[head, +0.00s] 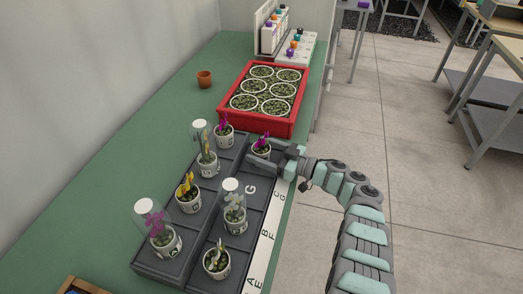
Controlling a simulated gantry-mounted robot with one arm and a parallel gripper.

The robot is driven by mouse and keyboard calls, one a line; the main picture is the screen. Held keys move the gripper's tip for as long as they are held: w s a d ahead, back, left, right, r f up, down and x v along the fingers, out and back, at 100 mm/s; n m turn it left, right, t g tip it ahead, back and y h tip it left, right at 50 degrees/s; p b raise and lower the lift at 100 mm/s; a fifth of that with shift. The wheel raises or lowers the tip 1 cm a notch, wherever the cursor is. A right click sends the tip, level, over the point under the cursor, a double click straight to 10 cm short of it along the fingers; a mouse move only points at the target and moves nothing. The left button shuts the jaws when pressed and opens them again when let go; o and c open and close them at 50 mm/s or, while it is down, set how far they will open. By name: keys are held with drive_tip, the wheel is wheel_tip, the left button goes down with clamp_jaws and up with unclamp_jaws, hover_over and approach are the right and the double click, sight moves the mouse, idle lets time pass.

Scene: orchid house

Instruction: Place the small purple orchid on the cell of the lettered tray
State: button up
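A small purple orchid in a white pot (262,148) is at the far right end of the dark grey lettered tray (206,229). My gripper (263,153) reaches in from the right, with its fingers around this pot. I cannot tell whether they press on it, or whether the pot rests on the tray. Another purple orchid in a white pot (224,136) stands in the far left of the tray.
A purple orchid under a clear cover (154,216) stands near left. Yellow orchids (187,183) and (208,150) and pale orchids (235,200) and (217,258) fill other cells; some have covers. Beyond are a red planter (235,116), a terracotta pot (204,80) and a rack of bottles (285,40).

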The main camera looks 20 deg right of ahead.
drive_tip(key=shift+r, duration=0.15)
drive_tip(key=shift+s+d+r+p, duration=0.15)
drive_tip(key=shift+s+d+p, duration=0.05)
drive_tip(key=shift+p, duration=0.2)
drive_tip(key=p+v, duration=0.1)
drive_tip(key=v, duration=1)
drive_tip(key=shift+s+d, duration=0.15)
drive_tip(key=shift+s, duration=0.05)
